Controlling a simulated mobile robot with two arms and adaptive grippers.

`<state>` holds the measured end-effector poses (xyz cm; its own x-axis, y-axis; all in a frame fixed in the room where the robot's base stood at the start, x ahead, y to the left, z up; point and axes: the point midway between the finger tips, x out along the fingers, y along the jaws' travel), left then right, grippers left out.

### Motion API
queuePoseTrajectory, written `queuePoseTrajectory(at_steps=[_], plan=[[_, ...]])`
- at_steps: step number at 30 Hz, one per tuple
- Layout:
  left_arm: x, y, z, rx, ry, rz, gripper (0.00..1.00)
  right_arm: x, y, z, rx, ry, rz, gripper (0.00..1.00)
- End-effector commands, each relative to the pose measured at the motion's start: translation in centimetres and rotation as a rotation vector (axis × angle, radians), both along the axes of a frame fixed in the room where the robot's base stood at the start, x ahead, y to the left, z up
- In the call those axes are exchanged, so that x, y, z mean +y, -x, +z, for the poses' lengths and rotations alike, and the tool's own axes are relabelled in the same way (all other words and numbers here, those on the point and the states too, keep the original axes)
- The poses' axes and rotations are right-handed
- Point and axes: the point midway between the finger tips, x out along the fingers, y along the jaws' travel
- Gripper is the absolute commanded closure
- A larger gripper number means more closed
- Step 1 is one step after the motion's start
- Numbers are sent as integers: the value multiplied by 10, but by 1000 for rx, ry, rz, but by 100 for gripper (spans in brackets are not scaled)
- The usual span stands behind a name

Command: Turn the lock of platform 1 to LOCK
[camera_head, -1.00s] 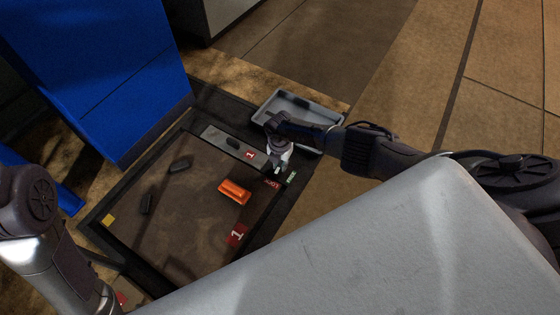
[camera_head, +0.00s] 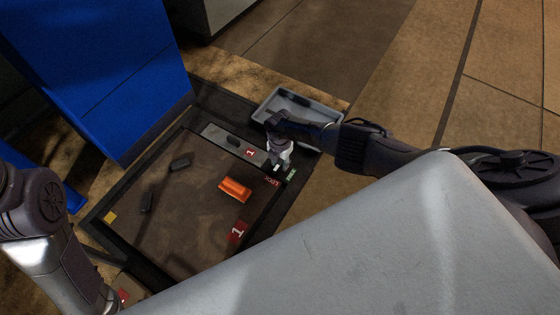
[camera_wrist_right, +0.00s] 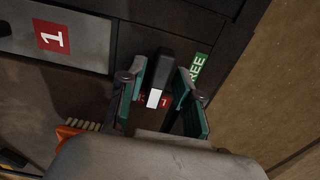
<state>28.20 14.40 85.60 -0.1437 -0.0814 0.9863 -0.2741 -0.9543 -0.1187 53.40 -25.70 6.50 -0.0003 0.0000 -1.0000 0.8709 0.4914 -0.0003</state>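Platform 1 (camera_head: 180,225) is a brown plate in a dark floor frame, with a red "1" label (camera_head: 237,232) in the head view. At its right corner are a red label (camera_head: 271,181), probably LOCK, and a green FREE label (camera_head: 291,174). In the right wrist view, the black lock lever (camera_wrist_right: 160,70) with a white and red tip stands beside the FREE label (camera_wrist_right: 198,68). My right gripper (camera_wrist_right: 162,100), also in the head view (camera_head: 281,166), is open with a finger on each side of the lever. Contact is unclear. My left gripper is out of view.
An orange brush-like object (camera_head: 235,189) and dark blocks (camera_head: 180,163) lie on the platform. A grey tray (camera_head: 300,103) is behind my right gripper. A blue cabinet (camera_head: 100,80) stands at the back left. Tiled floor at right is clear.

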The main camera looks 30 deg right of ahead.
Motion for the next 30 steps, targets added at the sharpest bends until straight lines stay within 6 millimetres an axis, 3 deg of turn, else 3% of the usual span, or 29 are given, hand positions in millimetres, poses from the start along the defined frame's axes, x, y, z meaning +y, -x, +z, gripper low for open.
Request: queuePoseTrajectory(at_steps=[11, 16, 22, 30], plan=[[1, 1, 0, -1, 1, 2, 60, 0, 0, 1, -1, 0, 3, 56], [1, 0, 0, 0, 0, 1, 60, -1, -2, 11, -3, -1, 4, 56], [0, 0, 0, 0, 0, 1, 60, -1, 0, 34, -3, 1, 4, 56], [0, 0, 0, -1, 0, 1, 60, -1, -1, 82, -4, 0, 3, 56]])
